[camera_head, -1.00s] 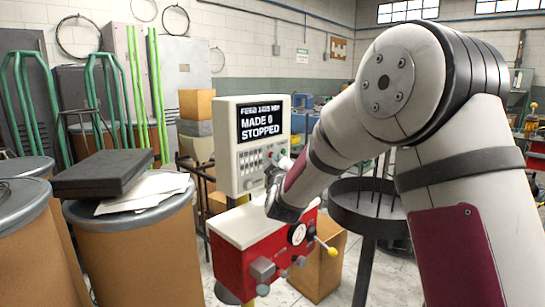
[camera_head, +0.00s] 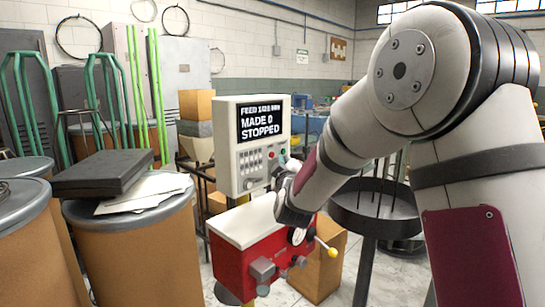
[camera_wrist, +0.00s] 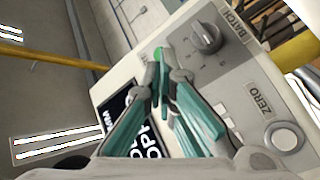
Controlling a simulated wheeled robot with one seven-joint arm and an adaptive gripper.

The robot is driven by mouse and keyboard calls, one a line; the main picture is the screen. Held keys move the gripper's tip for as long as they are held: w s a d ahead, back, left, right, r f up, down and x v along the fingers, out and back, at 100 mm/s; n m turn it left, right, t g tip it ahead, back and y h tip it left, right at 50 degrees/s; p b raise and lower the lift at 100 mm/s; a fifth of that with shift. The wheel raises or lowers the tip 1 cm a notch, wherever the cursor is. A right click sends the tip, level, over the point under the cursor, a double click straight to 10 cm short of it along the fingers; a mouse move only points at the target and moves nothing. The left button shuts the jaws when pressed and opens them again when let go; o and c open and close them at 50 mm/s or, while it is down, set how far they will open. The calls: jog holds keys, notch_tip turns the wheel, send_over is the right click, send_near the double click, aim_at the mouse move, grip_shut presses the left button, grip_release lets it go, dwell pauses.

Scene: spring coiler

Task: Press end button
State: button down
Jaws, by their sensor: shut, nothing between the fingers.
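The control panel (camera_head: 239,176) is a pale upright box with a black screen (camera_head: 262,124) reading "MADE 0" and "STOPPED". A red button (camera_head: 271,155) and a green button (camera_head: 282,152) sit below the screen at its right side. No label reading "end" is legible. My gripper (camera_wrist: 160,72) is shut and empty in front of the panel face. In the wrist view its tips lie over or just beside a green button (camera_wrist: 158,52), partly hidden; I cannot tell whether they touch it. My gripper also shows small in the head view (camera_head: 282,168).
In the wrist view a dark knob (camera_wrist: 206,37) marked BATCH and a round pale button (camera_wrist: 284,137) marked ZERO are close by. The red machine body (camera_head: 245,250) stands below the panel. A dark round tray on a stand (camera_head: 375,222) is at right, drums (camera_head: 130,250) at left.

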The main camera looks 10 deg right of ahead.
jog(key=s+d, duration=0.2)
jog(key=s, duration=0.1)
jog(key=shift+s+d, duration=0.15)
jog(key=shift+d, duration=0.05)
dwell(0.7)
jog(key=s+f+m+g+y, duration=0.1)
jog(key=s+f+m+g, duration=0.35)
jog(key=s, duration=1.25)
jog(key=s+a+f+m+g+y, duration=0.1)
jog(key=s+g, duration=0.6)
jog(key=s, duration=0.9)
jog(key=s+f+m+g+y, duration=0.1)
jog(key=s+f+m+g, duration=0.3)
jog(key=s, duration=1.3)
notch_tip(320, 180, up, 17)
jog(key=s+n+t+p, duration=0.1)
jog(key=p, duration=1.3)
jog(key=shift+n, duration=0.35)
jog(key=shift+d, duration=0.1)
